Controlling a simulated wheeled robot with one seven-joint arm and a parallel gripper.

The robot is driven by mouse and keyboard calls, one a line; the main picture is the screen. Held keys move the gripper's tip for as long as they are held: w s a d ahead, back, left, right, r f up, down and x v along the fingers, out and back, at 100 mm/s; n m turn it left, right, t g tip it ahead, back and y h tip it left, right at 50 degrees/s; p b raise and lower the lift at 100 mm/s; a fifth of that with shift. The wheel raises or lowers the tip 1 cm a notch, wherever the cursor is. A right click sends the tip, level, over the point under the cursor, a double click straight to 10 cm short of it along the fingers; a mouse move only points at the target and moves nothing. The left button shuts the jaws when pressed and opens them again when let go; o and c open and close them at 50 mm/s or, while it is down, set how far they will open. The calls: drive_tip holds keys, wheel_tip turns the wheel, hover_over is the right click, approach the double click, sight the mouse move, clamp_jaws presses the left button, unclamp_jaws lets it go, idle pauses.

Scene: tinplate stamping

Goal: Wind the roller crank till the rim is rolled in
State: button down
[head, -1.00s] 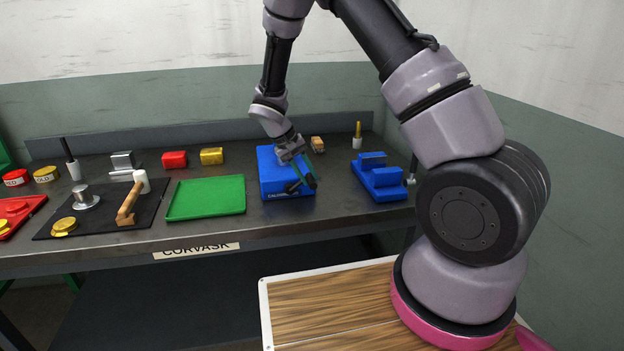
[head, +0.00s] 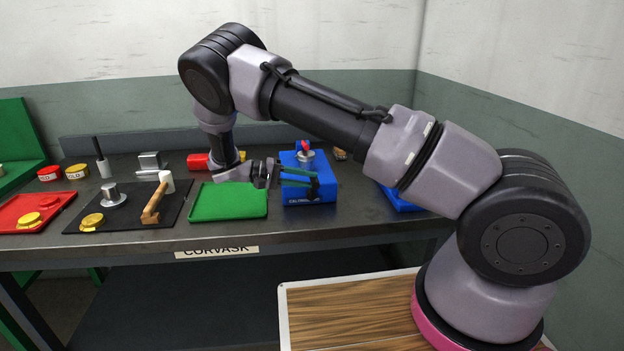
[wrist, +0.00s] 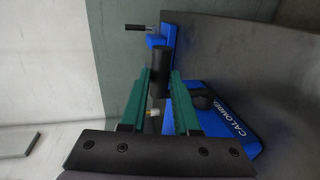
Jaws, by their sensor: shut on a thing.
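The blue roller machine (head: 310,196) stands on the bench right of the green tray. A round silver part with a small red piece (head: 304,147) shows on its top. My gripper (head: 312,183) reaches in from the left, low at its front. In the wrist view my green fingers (wrist: 160,80) are shut on the upright black crank handle (wrist: 160,62). The lettered blue machine side (wrist: 232,118) lies to the right, with a dark round part (wrist: 201,99) on it. How the handle joins the machine is hidden, and I cannot tell how the rim stands.
A second blue machine (head: 398,202) to the right is mostly hidden by my arm; its crank (wrist: 135,27) shows in the wrist view. A dark mat (head: 125,222) with tools and a red tray (head: 50,205) lie left.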

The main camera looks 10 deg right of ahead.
drive_tip(key=shift+s+a+f+h, duration=0.1)
drive_tip(key=shift+a+f+h, duration=0.15)
drive_tip(key=shift+a+h, duration=0.35)
drive_tip(key=c, duration=0.7)
unclamp_jaws()
drive_tip(key=shift+d, duration=0.1)
drive_tip(key=shift+o, duration=0.2)
drive_tip(key=a+r, duration=0.1)
drive_tip(key=a, duration=0.9)
drive_tip(key=shift+a, duration=0.4)
drive_tip(key=shift+r, duration=0.1)
